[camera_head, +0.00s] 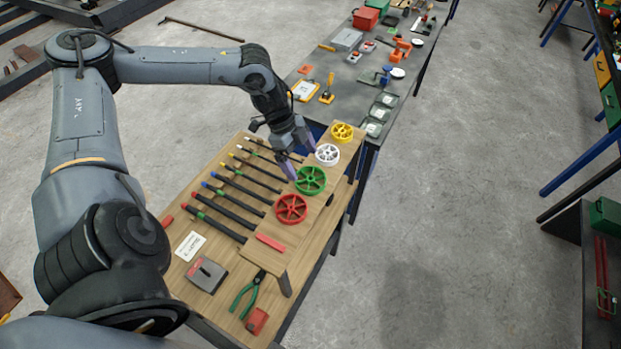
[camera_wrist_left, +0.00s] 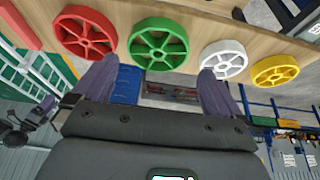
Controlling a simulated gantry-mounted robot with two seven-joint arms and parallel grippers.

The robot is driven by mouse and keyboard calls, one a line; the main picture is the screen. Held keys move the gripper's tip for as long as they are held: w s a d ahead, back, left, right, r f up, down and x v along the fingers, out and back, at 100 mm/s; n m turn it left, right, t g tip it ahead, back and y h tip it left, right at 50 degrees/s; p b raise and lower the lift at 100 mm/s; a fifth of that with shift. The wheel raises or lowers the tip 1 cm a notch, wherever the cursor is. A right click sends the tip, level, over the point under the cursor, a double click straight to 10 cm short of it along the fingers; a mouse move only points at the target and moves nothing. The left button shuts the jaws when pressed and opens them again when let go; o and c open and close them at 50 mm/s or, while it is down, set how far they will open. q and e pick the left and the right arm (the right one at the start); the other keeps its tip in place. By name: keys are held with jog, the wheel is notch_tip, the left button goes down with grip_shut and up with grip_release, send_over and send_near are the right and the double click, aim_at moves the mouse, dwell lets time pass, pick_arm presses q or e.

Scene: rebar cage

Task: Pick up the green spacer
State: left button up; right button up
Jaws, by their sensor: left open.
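The green spacer (camera_head: 310,180) is a spoked wheel lying on the raised wooden shelf of the bench, in a row between the red spacer (camera_head: 291,208) and the white spacer (camera_head: 327,154). My left gripper (camera_head: 301,158) is open and empty, its two purple fingers close to the green and white spacers. In the left wrist view the green spacer (camera_wrist_left: 158,44) lies beyond the gap between the spread fingertips (camera_wrist_left: 158,66). I cannot tell whether a finger touches it. My right gripper does not show.
A yellow spacer (camera_head: 342,132) ends the row. Several dark rods with coloured bands lie on the wooden bench (camera_head: 225,270) left of the shelf. Green-handled pliers (camera_head: 247,294) and a grey block (camera_head: 206,275) lie at the front. Open floor (camera_head: 450,220) is at the right.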

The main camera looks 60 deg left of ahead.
aim_at(308, 174)
pick_arm(q)
jog(key=shift+d+f, duration=0.2)
jog(key=shift+f, duration=0.25)
jog(key=p+x, duration=0.1)
jog(key=x, duration=0.1)
jog(key=p+x, duration=0.1)
jog(key=x, duration=0.1)
jog(key=shift+w+d, duration=0.1)
jog(key=shift+d, duration=0.2)
jog(key=shift+f, duration=0.45)
jog(key=c, duration=0.9)
